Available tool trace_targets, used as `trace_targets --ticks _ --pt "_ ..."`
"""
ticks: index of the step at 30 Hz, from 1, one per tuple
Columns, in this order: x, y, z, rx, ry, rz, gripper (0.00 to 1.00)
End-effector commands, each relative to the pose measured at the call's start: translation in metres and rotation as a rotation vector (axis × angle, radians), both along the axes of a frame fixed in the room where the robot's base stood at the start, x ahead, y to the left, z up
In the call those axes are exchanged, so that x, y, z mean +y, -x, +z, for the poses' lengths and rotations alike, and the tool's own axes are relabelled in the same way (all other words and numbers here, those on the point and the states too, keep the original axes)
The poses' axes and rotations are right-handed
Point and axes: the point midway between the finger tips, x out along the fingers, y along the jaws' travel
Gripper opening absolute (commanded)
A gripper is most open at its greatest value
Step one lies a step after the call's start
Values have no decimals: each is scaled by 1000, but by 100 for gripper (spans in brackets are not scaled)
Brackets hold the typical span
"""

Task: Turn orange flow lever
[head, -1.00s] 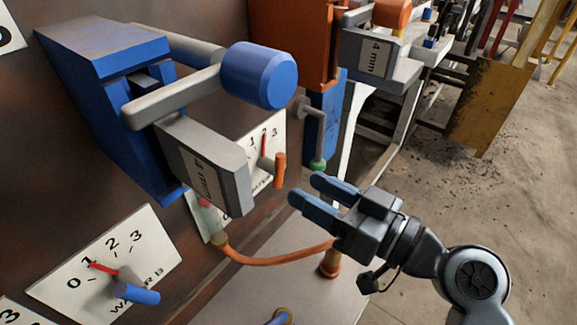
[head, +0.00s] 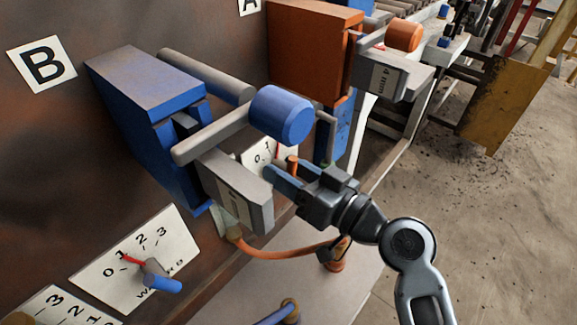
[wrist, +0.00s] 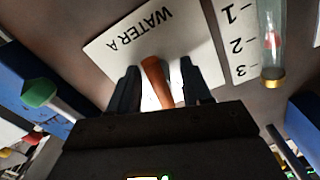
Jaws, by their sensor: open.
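The orange flow lever (head: 292,163) sticks out from the white WATER A dial plate (head: 257,157) on the rusty wall. In the wrist view the orange lever (wrist: 158,84) stands between the two fingers of my gripper (wrist: 159,70), with a gap on either side. The WATER A plate (wrist: 110,48) appears upside down behind it. In the head view my gripper (head: 279,176) is open, its dark blue fingers reaching toward the lever. The grey block and blue cylinder partly hide the plate there.
A blue machine (head: 150,90) with a blue cylinder (head: 281,114) and grey block (head: 236,190) juts out left of my gripper. The WATER B dial with its blue lever (head: 163,283) is lower left. An orange hose (head: 285,250) hangs below. A green-tipped crank (wrist: 40,91) is close by.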

Motion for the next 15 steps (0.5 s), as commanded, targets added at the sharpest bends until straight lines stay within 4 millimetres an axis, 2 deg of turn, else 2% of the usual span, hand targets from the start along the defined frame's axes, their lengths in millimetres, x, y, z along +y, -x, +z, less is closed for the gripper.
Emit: trace_targets --ticks 8,15 --pt "1 -1 0 -1 1 0 49" --pt "1 -1 0 -1 1 0 26"
